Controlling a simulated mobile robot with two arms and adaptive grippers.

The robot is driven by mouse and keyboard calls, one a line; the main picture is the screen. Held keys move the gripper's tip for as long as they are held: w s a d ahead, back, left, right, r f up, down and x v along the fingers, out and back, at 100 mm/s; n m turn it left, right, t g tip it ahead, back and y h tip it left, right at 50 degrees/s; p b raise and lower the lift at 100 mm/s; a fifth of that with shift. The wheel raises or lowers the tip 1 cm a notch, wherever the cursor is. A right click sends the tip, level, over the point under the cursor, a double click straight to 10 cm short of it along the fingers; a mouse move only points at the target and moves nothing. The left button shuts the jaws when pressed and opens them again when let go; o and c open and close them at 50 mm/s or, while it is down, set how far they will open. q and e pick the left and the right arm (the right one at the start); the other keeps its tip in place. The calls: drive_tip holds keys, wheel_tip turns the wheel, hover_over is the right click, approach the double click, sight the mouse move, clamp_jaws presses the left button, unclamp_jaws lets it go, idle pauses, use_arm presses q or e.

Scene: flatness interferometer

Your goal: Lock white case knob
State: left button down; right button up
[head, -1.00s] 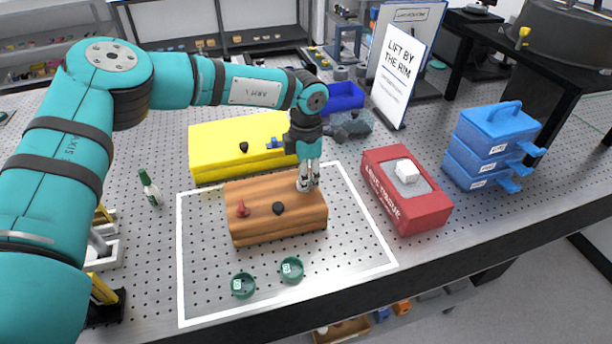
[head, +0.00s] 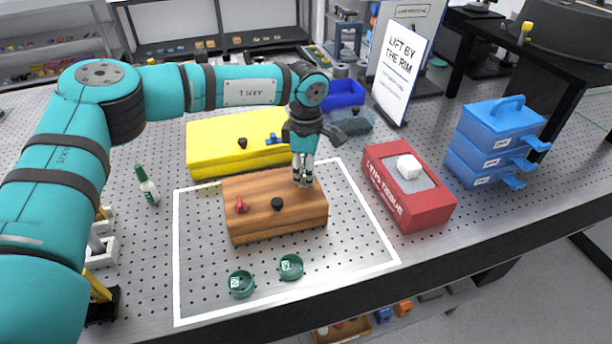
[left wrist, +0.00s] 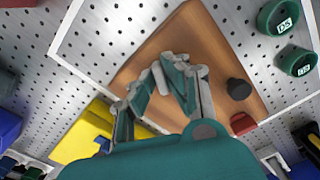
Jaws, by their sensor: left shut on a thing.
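The brown wooden case (head: 275,217) lies inside the white outline on the perforated table. A red knob (head: 240,205) and a black knob (head: 277,204) stand on its top. My left gripper (head: 303,181) reaches down onto the right end of the case top. In the left wrist view its fingers (left wrist: 164,82) are shut around a small whitish piece, which looks like the white knob (left wrist: 158,79). The fingers hide most of this knob, so I cannot tell which way it is turned. The wooden case (left wrist: 203,48) also shows there. My right gripper is not in view.
A yellow case (head: 215,145) lies just behind. A red box (head: 425,205) with a white piece on top stands to the right. Two green cups (head: 241,284) (head: 291,267) sit in front. Stacked blue drawers (head: 492,140) stand far right.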

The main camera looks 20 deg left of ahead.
use_arm(q)
drive_tip(key=m+b, duration=0.1)
drive_tip(key=m, duration=0.2)
drive_tip(key=shift+m+b, duration=0.3)
drive_tip(key=shift+m, duration=0.1)
drive_tip(key=m+b, duration=0.1)
drive_tip(key=m, duration=0.1)
drive_tip(key=shift+m, duration=0.4)
drive_tip(key=shift+s+m+b, duration=0.1)
drive_tip(key=shift+m+b, duration=0.35)
drive_tip(key=shift+m, duration=0.75)
drive_tip(key=shift+a+m+b, duration=0.1)
drive_tip(key=shift+m+b, duration=0.3)
drive_tip(key=shift+m, duration=1.1)
drive_tip(key=c, duration=1.4)
unclamp_jaws()
drive_tip(key=shift+s, duration=0.1)
